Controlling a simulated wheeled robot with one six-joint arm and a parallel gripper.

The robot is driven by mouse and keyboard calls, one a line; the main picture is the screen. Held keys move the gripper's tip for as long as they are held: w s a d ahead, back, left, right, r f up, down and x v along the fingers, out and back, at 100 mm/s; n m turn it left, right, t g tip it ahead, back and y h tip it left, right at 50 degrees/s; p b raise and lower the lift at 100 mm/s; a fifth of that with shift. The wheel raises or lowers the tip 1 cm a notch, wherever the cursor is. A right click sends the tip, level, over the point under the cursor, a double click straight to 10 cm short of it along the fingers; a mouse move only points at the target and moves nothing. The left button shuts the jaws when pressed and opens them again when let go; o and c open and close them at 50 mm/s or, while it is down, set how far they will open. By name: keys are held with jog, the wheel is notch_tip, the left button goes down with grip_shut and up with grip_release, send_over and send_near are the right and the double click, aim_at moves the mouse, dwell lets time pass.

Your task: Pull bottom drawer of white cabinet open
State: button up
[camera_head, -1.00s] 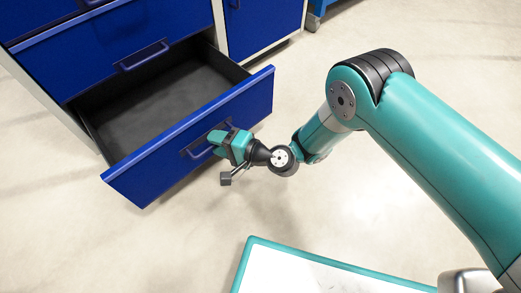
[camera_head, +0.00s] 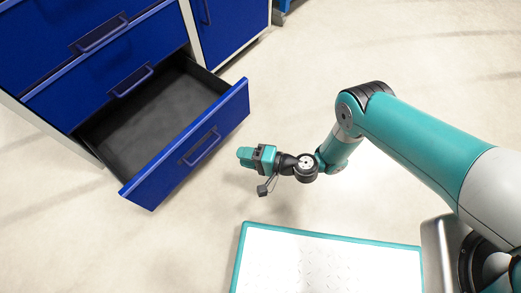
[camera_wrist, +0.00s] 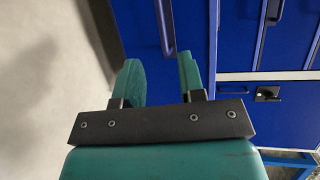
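The bottom drawer (camera_head: 190,148) of the white-framed cabinet (camera_head: 188,22) has a blue front with a bar handle (camera_head: 201,146). It stands pulled well out, and its dark interior (camera_head: 160,112) shows empty. My gripper (camera_head: 243,157) is off to the right of the drawer front, apart from the handle. In the wrist view my gripper (camera_wrist: 160,75) has its two teal fingers spread with a gap between them and nothing held. A blue drawer front (camera_wrist: 190,30) with part of a handle lies beyond the fingers.
Closed blue drawers (camera_head: 108,60) with handles sit above the open one. A blue door (camera_head: 232,25) stands to the right of them. The pale floor (camera_head: 290,90) around my gripper is clear. My own white-topped base lies in front.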

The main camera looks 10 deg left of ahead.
jog(key=shift+p+v, duration=1.9)
jog(key=shift+v, duration=0.45)
jog(key=shift+w, duration=0.1)
